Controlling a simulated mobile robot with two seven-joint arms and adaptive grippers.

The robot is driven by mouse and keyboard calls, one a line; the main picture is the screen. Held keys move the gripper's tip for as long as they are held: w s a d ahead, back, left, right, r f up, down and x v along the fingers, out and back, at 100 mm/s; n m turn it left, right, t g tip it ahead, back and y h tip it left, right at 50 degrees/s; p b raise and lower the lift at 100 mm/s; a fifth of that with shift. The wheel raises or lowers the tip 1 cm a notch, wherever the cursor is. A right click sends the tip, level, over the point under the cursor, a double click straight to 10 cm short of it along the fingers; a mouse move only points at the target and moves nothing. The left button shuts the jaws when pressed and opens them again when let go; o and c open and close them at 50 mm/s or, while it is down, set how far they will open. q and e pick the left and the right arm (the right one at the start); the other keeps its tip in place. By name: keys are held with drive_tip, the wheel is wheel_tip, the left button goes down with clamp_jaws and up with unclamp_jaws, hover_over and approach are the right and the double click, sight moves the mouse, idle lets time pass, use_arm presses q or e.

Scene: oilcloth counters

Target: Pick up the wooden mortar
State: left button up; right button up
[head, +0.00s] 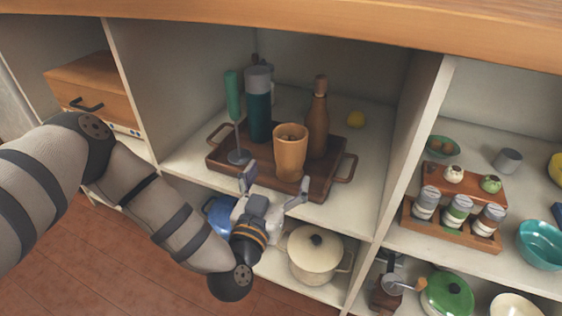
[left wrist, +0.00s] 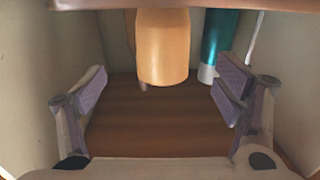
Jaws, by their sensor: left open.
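The wooden mortar (head: 290,153) is a tall, light-brown cup standing on a dark wooden tray (head: 328,184) on the middle shelf. Something shows inside its open top. My left gripper (head: 275,184) is open in front of the mortar, near the tray's front edge. In the left wrist view the mortar (left wrist: 163,47) appears ahead and between the two open fingers (left wrist: 163,92), with its top cut off by the frame. It looks apart from both fingers. My right gripper is in neither view.
On the tray, a teal bottle (head: 258,105) stands left of the mortar and a brown bottle (head: 318,122) stands behind it to the right. A green-handled tool (head: 232,97) stands at the tray's left. Shelf walls (head: 407,145) bound the compartment; a cream pot (head: 313,256) sits below.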

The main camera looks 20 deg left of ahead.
sight(290, 149)
use_arm(q)
drive_tip(key=w+b, duration=0.1)
drive_tip(key=w, duration=0.2)
drive_tip(key=w+b, duration=0.1)
drive_tip(key=w, duration=0.2)
drive_tip(key=w+a+f+b, duration=0.1)
drive_tip(key=w+b, duration=0.1)
drive_tip(key=w, duration=0.2)
drive_tip(key=shift+w, duration=0.1)
drive_tip(key=shift+w+r, duration=0.15)
drive_tip(key=shift+w, duration=0.05)
drive_tip(key=shift+r, duration=0.1)
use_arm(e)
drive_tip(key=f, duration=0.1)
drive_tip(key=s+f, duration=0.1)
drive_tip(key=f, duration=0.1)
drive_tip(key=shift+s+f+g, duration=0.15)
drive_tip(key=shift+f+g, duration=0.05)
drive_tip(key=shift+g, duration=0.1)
use_arm(q)
drive_tip(key=c, duration=1.5)
drive_tip(key=shift+o, duration=0.2)
